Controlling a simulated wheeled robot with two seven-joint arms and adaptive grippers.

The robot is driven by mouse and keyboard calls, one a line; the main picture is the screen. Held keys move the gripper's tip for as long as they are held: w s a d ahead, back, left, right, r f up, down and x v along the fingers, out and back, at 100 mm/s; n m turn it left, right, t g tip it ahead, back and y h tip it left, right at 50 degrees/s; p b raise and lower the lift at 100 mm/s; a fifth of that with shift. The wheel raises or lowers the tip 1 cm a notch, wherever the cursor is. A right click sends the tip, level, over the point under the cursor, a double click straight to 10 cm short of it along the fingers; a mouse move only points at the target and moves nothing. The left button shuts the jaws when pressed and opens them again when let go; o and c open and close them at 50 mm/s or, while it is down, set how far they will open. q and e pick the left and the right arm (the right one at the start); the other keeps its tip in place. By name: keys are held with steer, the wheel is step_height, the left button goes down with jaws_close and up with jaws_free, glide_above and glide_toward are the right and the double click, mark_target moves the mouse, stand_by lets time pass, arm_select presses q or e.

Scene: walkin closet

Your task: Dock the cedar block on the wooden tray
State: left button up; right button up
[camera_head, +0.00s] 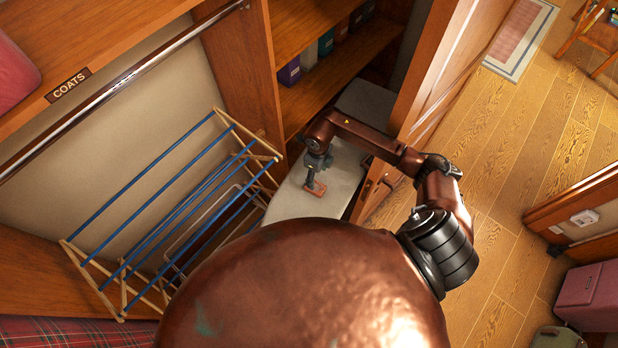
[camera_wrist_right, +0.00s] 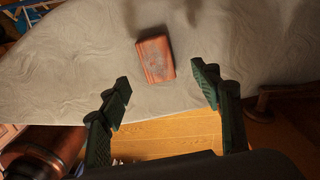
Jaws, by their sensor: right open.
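The cedar block (camera_head: 316,190) is a small reddish-brown block lying on a grey cloth-covered board. In the right wrist view the cedar block (camera_wrist_right: 155,60) lies flat, beyond the fingertips and roughly centred between them. My right gripper (camera_head: 317,169) is just above the block in the head view. In the wrist view my right gripper (camera_wrist_right: 163,91) has its two dark fingers spread wide, with nothing between them. My left gripper is not in view. I cannot make out a wooden tray in either view.
The grey board (camera_head: 285,205) looks like an ironing board, with bare cloth around the block. A drying rack (camera_head: 190,200) with blue rods stands at left. A shelf unit (camera_head: 335,70) is behind, and a wooden door (camera_head: 430,75) stands right of the board. Open wooden floor (camera_head: 530,140) lies at right.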

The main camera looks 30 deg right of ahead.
mark_target(316, 186)
steer(key=shift+d+f, duration=0.1)
steer(key=shift+f, duration=0.35)
steer(key=f+b, duration=0.1)
steer(key=f, duration=0.1)
steer(key=f+b, duration=0.1)
steer(key=f, duration=0.1)
steer(key=shift+s+a+b, duration=0.15)
steer(key=shift+a+b, duration=0.15)
steer(key=shift+a, duration=0.05)
step_height(316, 186, down, 2)
steer(key=shift+f+b, duration=0.25)
steer(key=shift+b, duration=0.45)
steer(key=shift+f, duration=0.1)
steer(key=c, duration=1.4)
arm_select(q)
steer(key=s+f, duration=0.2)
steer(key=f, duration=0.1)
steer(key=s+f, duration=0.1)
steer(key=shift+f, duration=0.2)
arm_select(e)
steer(key=shift+o, duration=0.2)
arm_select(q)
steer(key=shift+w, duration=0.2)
